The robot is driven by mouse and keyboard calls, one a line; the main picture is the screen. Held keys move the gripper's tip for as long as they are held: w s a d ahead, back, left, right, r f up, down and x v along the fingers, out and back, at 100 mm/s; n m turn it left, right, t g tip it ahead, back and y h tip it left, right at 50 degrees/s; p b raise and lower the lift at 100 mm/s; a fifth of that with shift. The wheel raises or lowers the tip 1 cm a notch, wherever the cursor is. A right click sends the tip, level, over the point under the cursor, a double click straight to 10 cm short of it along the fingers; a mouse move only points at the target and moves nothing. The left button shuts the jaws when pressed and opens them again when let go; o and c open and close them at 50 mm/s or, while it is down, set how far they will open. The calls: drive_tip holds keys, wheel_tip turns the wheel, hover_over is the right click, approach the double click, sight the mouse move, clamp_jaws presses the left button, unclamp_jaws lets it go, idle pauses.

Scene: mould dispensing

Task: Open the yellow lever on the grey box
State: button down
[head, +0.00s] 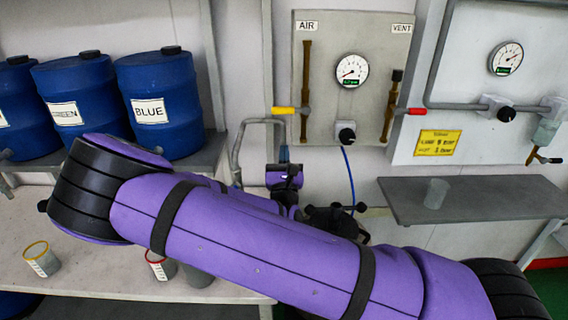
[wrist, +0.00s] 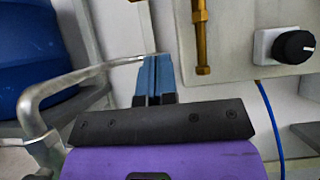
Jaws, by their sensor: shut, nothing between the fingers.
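The grey box (head: 325,105) is a flat panel on the wall with AIR and VENT labels. Its yellow lever (head: 284,110) points left, roughly level, from the lower part of the brass AIR pipe (head: 306,75). My gripper (head: 284,154) is just below the yellow lever and apart from it in the head view. In the wrist view, the blue fingers (wrist: 154,78) are together and empty, left of the brass pipe's lower end (wrist: 202,68). The yellow lever cannot be made out in the wrist view.
A bent grey pipe (head: 237,150) stands close left of my gripper. The box also has a gauge (head: 352,70), a black knob (head: 347,134) with a blue hose, and a red lever (head: 415,111). Blue drums (head: 160,90) stand left. A grey shelf (head: 490,200) is right.

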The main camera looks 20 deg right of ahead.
sight(289, 110)
drive_tip(key=w+d+r, duration=0.1)
drive_tip(key=w+r, duration=0.3)
drive_tip(key=r, duration=0.2)
drive_tip(key=shift+w+d+r, duration=0.15)
drive_tip(key=shift+d+r, duration=0.05)
idle(0.4)
